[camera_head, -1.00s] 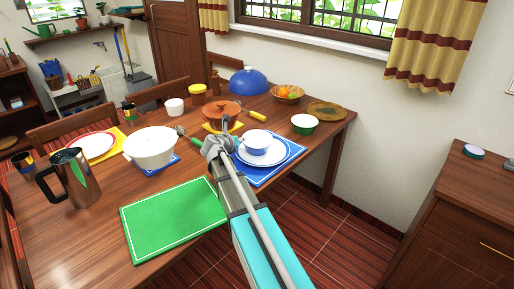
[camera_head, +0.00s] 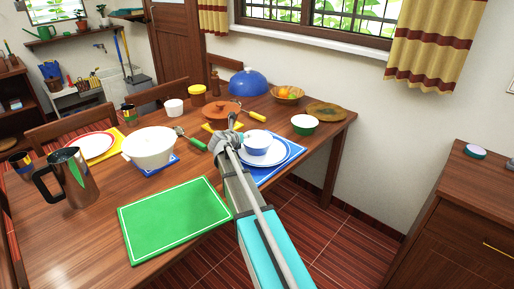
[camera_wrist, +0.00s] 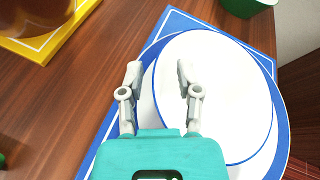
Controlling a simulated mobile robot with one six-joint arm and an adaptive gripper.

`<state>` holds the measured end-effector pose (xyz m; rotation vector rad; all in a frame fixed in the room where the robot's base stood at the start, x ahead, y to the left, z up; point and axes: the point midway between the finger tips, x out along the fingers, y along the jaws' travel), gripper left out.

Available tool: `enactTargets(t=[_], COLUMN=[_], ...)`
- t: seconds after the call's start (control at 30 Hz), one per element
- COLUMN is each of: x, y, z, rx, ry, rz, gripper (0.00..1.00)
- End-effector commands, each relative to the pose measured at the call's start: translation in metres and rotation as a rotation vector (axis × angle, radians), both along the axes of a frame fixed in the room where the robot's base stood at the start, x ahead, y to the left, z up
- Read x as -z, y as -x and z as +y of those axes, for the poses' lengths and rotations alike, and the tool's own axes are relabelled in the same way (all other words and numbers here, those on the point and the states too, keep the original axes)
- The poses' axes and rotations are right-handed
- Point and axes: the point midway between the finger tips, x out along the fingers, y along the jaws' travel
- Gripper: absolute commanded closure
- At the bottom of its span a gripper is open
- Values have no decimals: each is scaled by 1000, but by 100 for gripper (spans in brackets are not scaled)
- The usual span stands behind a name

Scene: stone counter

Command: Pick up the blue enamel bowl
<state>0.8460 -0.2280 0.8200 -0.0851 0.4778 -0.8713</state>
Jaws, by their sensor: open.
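The blue enamel bowl (camera_head: 257,149), blue outside and white inside, stands upright on a white plate (camera_head: 272,160) over a blue placemat (camera_head: 296,150) near the table's right edge. My gripper (camera_head: 232,122) is just left of the bowl and pointing down. In the wrist view the bowl's white inside (camera_wrist: 225,100) shows as a large oval with a thin blue rim. My open gripper (camera_wrist: 159,76) is empty, its two fingers on either side of the bowl's left rim in the picture. I cannot tell how far the fingertips are above the rim.
A green bowl (camera_head: 304,126) stands behind to the right. A green board (camera_head: 175,218), white pot (camera_head: 149,150) and metal pitcher (camera_head: 78,180) are on the left. Table edge is close in front.

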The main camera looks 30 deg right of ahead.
Motion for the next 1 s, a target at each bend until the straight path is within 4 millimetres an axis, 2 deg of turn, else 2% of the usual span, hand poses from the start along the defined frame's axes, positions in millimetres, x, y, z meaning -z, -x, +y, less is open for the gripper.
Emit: enactTargets(t=[0.47,0.7,1.0], x=[0,0,0], y=[0,0,0], z=[1,1,0], rx=[-1,-1,0], ry=[0,0,1], rz=[0,0,1], gripper=[56,100,100])
